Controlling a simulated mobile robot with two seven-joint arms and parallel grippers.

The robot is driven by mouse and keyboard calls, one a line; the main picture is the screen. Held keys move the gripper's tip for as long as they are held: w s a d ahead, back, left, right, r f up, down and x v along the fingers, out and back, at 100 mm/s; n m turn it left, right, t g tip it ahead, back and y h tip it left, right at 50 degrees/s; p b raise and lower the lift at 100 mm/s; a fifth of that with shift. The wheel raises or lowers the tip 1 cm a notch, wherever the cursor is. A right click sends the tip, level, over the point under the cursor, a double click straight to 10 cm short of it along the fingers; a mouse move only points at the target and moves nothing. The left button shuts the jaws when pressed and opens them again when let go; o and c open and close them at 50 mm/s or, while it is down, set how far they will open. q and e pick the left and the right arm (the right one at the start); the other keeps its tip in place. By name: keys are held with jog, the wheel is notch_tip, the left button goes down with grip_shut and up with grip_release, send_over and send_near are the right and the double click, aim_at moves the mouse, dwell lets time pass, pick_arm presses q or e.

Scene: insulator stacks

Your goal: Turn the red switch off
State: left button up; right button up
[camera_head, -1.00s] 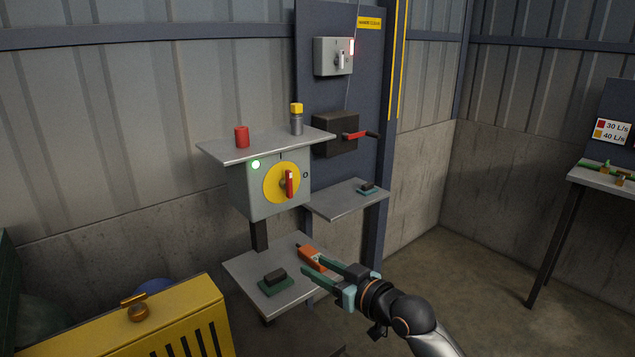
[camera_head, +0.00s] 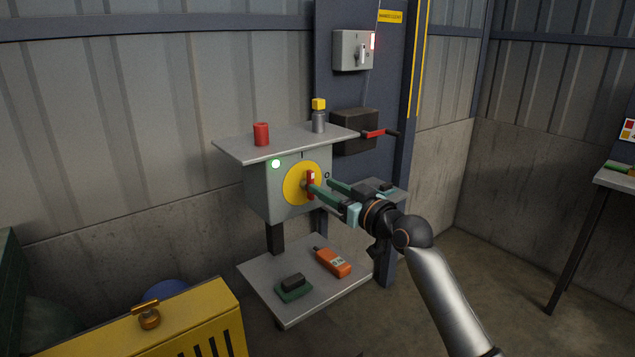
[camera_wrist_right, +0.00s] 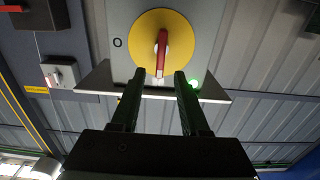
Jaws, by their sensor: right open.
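The red switch handle (camera_head: 310,182) stands upright on a round yellow plate (camera_head: 294,186) on the front of a grey box (camera_head: 262,196). An "I" mark is above the plate and an "O" mark to its right. A green lamp (camera_head: 276,164) on the box is lit. My right gripper (camera_head: 320,186) is open in front of the handle, one fingertip overlapping the handle's lower part. In the right wrist view, the handle (camera_wrist_right: 162,52) points at the gap between the open fingers (camera_wrist_right: 160,74); I cannot tell whether they touch it. My left gripper is out of view.
A shelf (camera_head: 232,146) above the box carries a red cylinder (camera_head: 261,134) and a yellow-capped item (camera_head: 319,116). A lower shelf (camera_head: 265,270) holds an orange meter (camera_head: 333,262) and a dark green-based block (camera_head: 293,287). A red-handled dark box (camera_head: 352,132) is behind.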

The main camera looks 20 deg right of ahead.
aim_at(313, 181)
jog(key=shift+x, duration=1.8)
grip_shut()
